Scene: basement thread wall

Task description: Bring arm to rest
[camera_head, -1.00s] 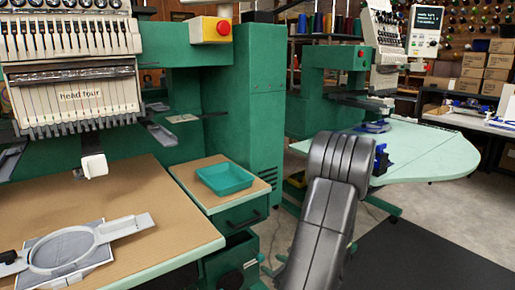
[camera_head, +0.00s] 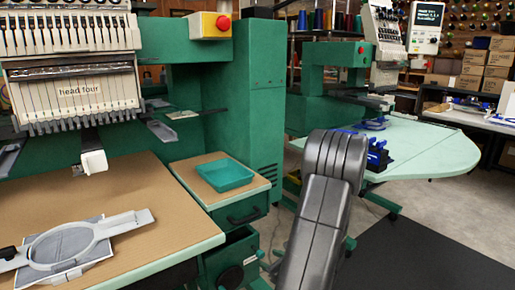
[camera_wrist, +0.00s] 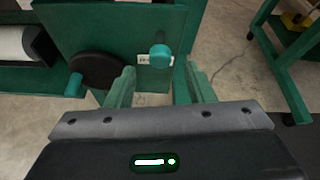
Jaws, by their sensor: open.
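My arm (camera_head: 322,205) rises from the bottom of the head view and bends over at its top, which hides my gripper there. In the wrist view my gripper (camera_wrist: 157,80) is open, its two teal fingers well apart with nothing held between them. Beyond the fingers are a teal panel (camera_wrist: 110,25) with a round teal knob (camera_wrist: 160,55) and a black disc (camera_wrist: 97,70), and the grey floor. I cannot tell how far off the panel is.
At left, an embroidery machine (camera_head: 75,75) stands over a brown table (camera_head: 150,215) with a grey hoop (camera_head: 70,245). A teal tray (camera_head: 225,176) sits on a side stand. A pale green table (camera_head: 430,150) bears a blue and black item (camera_head: 378,155). Floor at right (camera_head: 455,215) is open.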

